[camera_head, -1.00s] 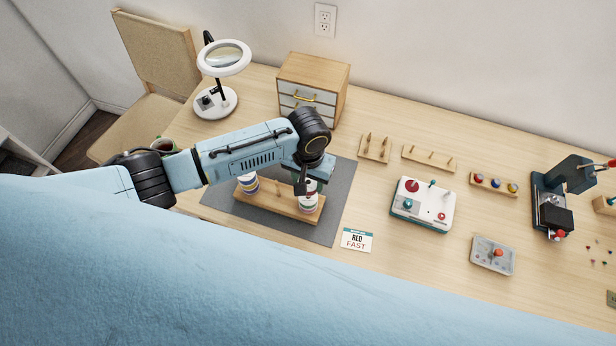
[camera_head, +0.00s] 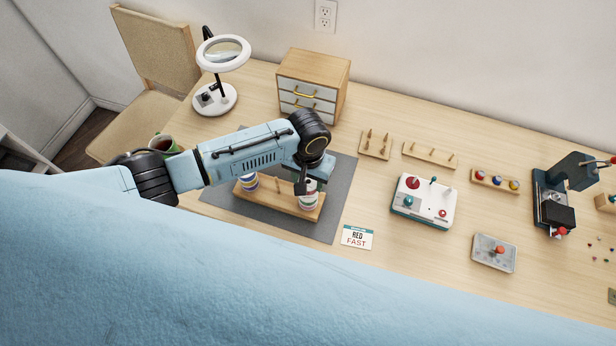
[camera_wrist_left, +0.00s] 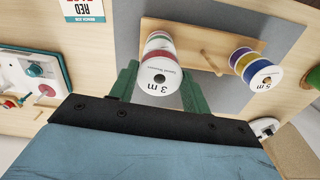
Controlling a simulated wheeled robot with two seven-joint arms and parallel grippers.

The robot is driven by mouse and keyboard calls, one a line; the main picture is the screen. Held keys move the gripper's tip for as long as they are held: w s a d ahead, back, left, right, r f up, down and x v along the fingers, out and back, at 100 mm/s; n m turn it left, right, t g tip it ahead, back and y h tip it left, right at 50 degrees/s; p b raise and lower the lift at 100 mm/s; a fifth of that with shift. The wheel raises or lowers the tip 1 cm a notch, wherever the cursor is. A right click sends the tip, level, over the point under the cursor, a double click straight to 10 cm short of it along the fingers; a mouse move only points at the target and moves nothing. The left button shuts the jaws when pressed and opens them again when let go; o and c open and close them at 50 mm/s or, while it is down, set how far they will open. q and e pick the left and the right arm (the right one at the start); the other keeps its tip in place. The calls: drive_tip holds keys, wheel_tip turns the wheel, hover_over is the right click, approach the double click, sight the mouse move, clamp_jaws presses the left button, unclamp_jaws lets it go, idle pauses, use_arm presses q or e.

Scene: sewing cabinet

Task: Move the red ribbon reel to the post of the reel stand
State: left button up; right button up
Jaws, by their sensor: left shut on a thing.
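The red ribbon reel (camera_wrist_left: 160,57) has a white face marked "3 m" and a red band in the left wrist view. My left gripper (camera_wrist_left: 158,92) is shut on it, with one green finger on each side. It appears to be the top reel of a stack at the right end of the wooden reel stand (camera_head: 274,204) in the head view. A green band shows beneath it. I cannot tell whether they touch. A bare wooden post (camera_wrist_left: 210,62) stands mid-stand. My left gripper (camera_head: 305,189) partly hides the stack in the head view. My right gripper is out of view.
A blue and yellow reel stack (camera_wrist_left: 249,66) fills the other end of the stand. The stand lies on a grey mat (camera_head: 335,195). A "RED FAST" card (camera_head: 357,237), white control box (camera_head: 423,201), drawer cabinet (camera_head: 340,92) and ring lamp (camera_head: 225,55) stand around it.

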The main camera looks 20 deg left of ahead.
use_arm(q)
drive_tip(key=shift+f+b, duration=0.7)
drive_tip(key=shift+f, duration=0.6)
drive_tip(key=o, duration=1)
wheel_tip(320, 180, up, 14)
drive_tip(key=shift+f+p, duration=0.25)
drive_tip(key=shift+p, duration=0.25)
